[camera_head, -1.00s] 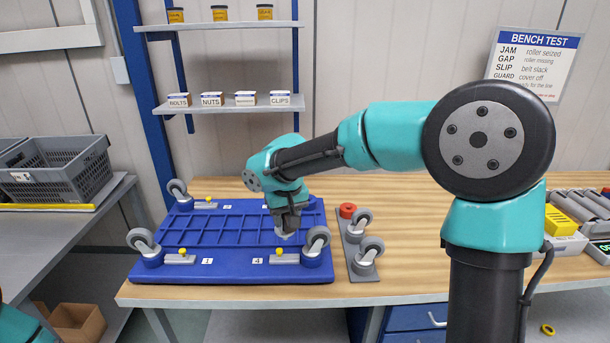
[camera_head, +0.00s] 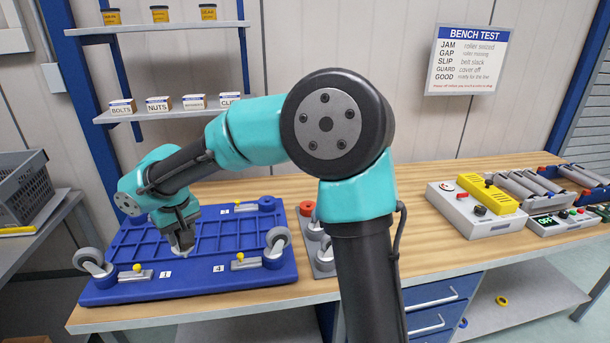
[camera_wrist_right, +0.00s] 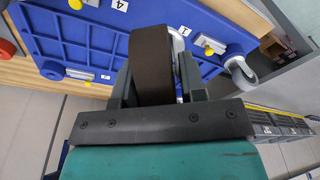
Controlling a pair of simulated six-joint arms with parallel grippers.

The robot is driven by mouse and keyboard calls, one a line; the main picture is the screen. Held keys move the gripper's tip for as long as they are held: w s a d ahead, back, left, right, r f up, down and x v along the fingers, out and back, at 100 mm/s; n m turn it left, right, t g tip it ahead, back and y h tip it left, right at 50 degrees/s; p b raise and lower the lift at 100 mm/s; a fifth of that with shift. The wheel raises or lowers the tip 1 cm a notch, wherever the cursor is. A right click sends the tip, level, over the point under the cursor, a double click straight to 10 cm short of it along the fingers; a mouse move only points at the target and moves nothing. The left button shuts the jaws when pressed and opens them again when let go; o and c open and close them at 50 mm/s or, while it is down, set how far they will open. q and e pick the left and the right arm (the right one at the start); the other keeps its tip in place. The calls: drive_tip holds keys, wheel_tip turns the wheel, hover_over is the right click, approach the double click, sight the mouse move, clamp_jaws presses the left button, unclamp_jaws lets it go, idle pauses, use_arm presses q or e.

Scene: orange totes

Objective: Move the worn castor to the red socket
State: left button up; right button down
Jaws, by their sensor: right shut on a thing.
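My right gripper (camera_head: 183,243) is above the blue tray (camera_head: 110,294), around its middle. In the wrist view its fingers are shut on a dark brown castor wheel (camera_wrist_right: 151,65); a bit of pale metal shows beside it. The red socket (camera_head: 306,208) is on the grey plate (camera_head: 325,266) right of the tray, partly behind my arm. Castors stand at the tray's front-left (camera_head: 90,261) and front-right (camera_head: 277,242) corners. The back-right blue seat (camera_head: 267,203) shows no wheel. The back-left corner is hidden by my arm. My left gripper is out of view.
Light castors on the grey plate are partly hidden by my arm. Yellow-knobbed clamps (camera_head: 137,271) stand up from the tray. A test box (camera_head: 478,215) and roller units (camera_head: 520,185) stand at the right. Bare bench lies between. A two-level shelf (camera_head: 170,112) stands behind.

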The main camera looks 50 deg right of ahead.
drive_tip(key=w+d+f+m, duration=0.1)
drive_tip(key=w+d+m, duration=0.45)
drive_tip(key=d, duration=0.75)
drive_tip(key=d+f+m, duration=0.2)
drive_tip(key=d+m, duration=0.1)
drive_tip(key=d, duration=1.5)
drive_tip(key=d+f+m+g+h, duration=0.1)
drive_tip(key=d+f+m, duration=0.2)
drive_tip(key=d, duration=1.5)
drive_tip(key=shift+d+m+h, duration=0.25)
drive_tip(key=shift+m+h, duration=0.05)
drive_tip(key=shift+m, duration=0.35)
drive_tip(key=shift+f, duration=2.5)
drive_tip(key=shift+f, duration=1.95)
drive_tip(key=c, duration=0.6)
unclamp_jaws()
drive_tip(key=shift+f, duration=0.1)
wheel_tip(320, 180, up, 17)
drive_tip(key=s+a, duration=0.1)
drive_tip(key=a, duration=0.1)
drive_tip(key=shift+s+a+r, duration=0.15)
drive_tip(key=shift+a+r, duration=0.05)
drive_tip(key=shift+a, duration=0.05)
